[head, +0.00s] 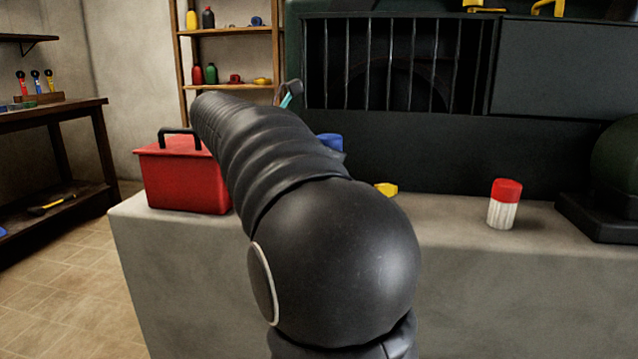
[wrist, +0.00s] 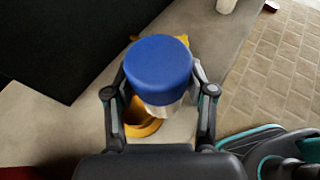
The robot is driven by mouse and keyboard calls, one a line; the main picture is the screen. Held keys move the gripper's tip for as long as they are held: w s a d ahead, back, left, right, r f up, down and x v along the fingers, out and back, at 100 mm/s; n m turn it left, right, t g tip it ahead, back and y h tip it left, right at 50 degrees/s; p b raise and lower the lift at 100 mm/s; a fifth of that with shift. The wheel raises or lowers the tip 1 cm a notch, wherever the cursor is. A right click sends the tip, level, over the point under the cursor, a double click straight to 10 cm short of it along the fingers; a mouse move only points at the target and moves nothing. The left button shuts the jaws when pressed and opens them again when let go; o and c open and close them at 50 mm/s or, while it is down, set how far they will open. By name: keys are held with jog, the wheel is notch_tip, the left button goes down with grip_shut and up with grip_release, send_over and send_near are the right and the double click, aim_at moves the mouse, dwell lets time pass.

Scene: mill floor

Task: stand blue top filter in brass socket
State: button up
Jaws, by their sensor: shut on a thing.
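The blue top filter (wrist: 158,68) is between the fingers of my gripper (wrist: 160,84) in the wrist view, blue cap toward the camera, with a bit of its pale body showing below. My gripper is shut on it. A yellow ring (wrist: 142,128), which looks like the brass socket, shows below and partly behind the filter. The filter hides much of it, so I cannot tell whether they touch. In the head view, my arm hides most of the gripper; the blue cap (head: 329,142) and a yellow piece (head: 386,189) show beside the arm.
A red top filter (head: 504,204) with a white body stands on the grey bench (head: 450,235) to the right. A red box with a black handle (head: 183,178) sits at the bench's left end. A dark barred machine (head: 400,70) rises behind. The bench between is mostly clear.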

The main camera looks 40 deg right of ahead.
jog(key=w+d+f, duration=0.2)
jog(key=w+f, duration=0.1)
jog(key=w, duration=0.1)
jog(key=shift+w+d+b, duration=0.2)
jog(key=shift+w+b, duration=0.05)
jog(key=shift+b, duration=0.05)
notch_tip(320, 180, down, 4)
jog(key=shift+a+f+b, duration=0.1)
jog(key=shift+f+b, duration=0.15)
jog(key=shift+b, duration=0.55)
grip_shut()
jog(key=o, duration=0.9)
grip_release()
jog(key=o, duration=0.3)
jog(key=shift+d+f, duration=0.1)
jog(key=shift+d, duration=0.1)
jog(key=shift+r, duration=0.2)
jog(key=shift+a, duration=0.15)
jog(key=shift+w+a+r, duration=0.1)
jog(key=shift+a+r, duration=0.1)
jog(key=shift+a, duration=0.05)
jog(key=p+v, duration=0.3)
jog(key=v, duration=0.8)
jog(key=shift+a+r, duration=0.1)
jog(key=shift+a, duration=0.1)
